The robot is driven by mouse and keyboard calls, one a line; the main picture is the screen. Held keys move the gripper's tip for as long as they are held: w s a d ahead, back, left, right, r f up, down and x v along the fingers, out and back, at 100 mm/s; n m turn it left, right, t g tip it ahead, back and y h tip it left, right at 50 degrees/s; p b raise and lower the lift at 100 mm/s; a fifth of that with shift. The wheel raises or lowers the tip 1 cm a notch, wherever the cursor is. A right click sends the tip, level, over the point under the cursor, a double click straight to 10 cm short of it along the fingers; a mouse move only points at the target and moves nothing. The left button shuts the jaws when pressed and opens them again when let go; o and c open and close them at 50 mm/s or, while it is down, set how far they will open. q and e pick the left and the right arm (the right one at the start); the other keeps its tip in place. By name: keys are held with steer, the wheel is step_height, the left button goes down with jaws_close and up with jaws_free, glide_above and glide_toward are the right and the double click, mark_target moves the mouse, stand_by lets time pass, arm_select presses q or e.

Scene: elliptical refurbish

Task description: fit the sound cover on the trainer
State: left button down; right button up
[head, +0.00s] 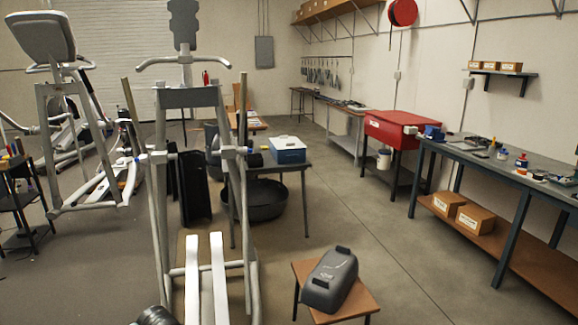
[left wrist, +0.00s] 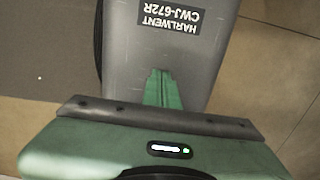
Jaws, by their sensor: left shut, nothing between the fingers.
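The sound cover, apparently the grey rounded shell (head: 331,277) with black grips at both ends, lies on a small brown-topped stool (head: 372,304) at the lower right of the head view. The trainer (head: 187,97) stands upright left of centre, with two pale foot rails low at its front. My left gripper (left wrist: 162,76) is shut and empty in the left wrist view. Its green fingers lie over a grey body (left wrist: 205,62) with a dark label reading HARLWENT CWJ-672R, upside down. I cannot tell which part this body is, or whether the fingers touch it. My right gripper is out of view.
A second trainer (head: 58,130) stands at the left. Behind the trainer are a dark tub (head: 266,203) and a table with a blue-and-white box (head: 288,150). A workbench (head: 525,184) runs along the right. The floor between stool and workbench is clear.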

arm_select(q)
step_height(320, 180, up, 7)
steer(key=p, duration=0.4)
steer(key=shift+p, duration=0.35)
